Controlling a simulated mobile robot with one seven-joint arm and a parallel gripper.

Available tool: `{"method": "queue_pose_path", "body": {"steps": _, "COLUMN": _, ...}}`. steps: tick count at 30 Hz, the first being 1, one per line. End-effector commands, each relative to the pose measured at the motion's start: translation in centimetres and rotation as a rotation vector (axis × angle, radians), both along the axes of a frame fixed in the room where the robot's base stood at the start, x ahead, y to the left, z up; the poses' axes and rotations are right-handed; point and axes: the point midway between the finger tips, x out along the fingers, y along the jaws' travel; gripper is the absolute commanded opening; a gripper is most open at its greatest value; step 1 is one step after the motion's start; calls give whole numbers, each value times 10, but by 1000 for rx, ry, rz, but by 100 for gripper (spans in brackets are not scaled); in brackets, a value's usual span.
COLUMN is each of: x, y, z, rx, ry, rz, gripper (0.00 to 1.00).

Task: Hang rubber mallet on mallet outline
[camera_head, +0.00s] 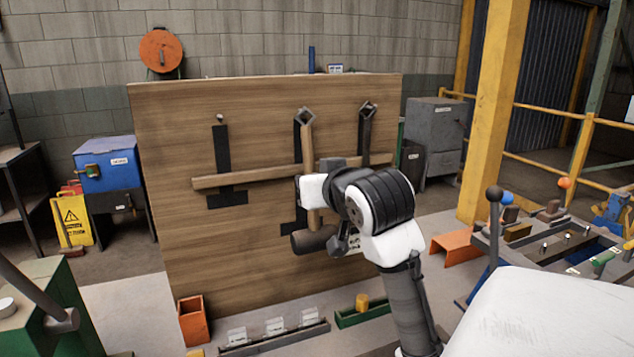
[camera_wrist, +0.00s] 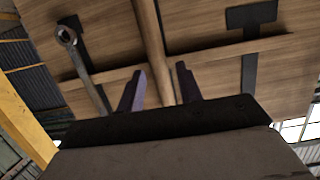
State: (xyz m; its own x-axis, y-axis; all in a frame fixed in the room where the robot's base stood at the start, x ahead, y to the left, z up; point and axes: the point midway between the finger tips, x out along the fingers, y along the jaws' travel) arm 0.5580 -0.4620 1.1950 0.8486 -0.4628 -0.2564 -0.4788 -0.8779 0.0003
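The rubber mallet (camera_head: 314,239) is upright against the board, dark head down and pale wooden handle (camera_head: 307,140) up, with a diamond-shaped loop at its top near the middle peg. I cannot tell whether the loop is around the peg. The black mallet outline (camera_head: 291,228) shows partly behind it, a little to the left. My gripper (camera_head: 309,190) is in front of the handle. In the wrist view, my gripper (camera_wrist: 159,72) has its two fingers apart, with the handle (camera_wrist: 152,35) between them and a visible gap beside it. The head is out of that view.
The wooden board (camera_head: 245,245) has a horizontal rail (camera_head: 235,178). An empty black outline (camera_head: 221,150) is at left, with a free peg. A dark tool (camera_head: 366,128) hangs at right; a ring-ended tool (camera_wrist: 67,36) shows in the wrist view. Bins (camera_head: 193,320) stand below.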

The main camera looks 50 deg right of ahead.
Motion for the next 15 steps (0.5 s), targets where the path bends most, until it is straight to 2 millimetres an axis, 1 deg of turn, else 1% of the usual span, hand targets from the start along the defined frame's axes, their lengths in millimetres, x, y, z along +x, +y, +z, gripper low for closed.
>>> {"method": "queue_pose_path", "body": {"steps": 2, "x": 0, "y": 0, "z": 0, "rx": 0, "ry": 0, "rz": 0, "gripper": 44}}
{"method": "queue_pose_path", "body": {"steps": 10, "x": 0, "y": 0, "z": -2, "rx": 3, "ry": 3, "rz": 0, "gripper": 44}}
{"method": "queue_pose_path", "body": {"steps": 13, "x": -6, "y": 3, "z": 0, "rx": 2, "ry": 1, "rz": 0, "gripper": 44}}
{"method": "queue_pose_path", "body": {"steps": 15, "x": -14, "y": 8, "z": 2, "rx": 0, "ry": 1, "rz": 0, "gripper": 44}}
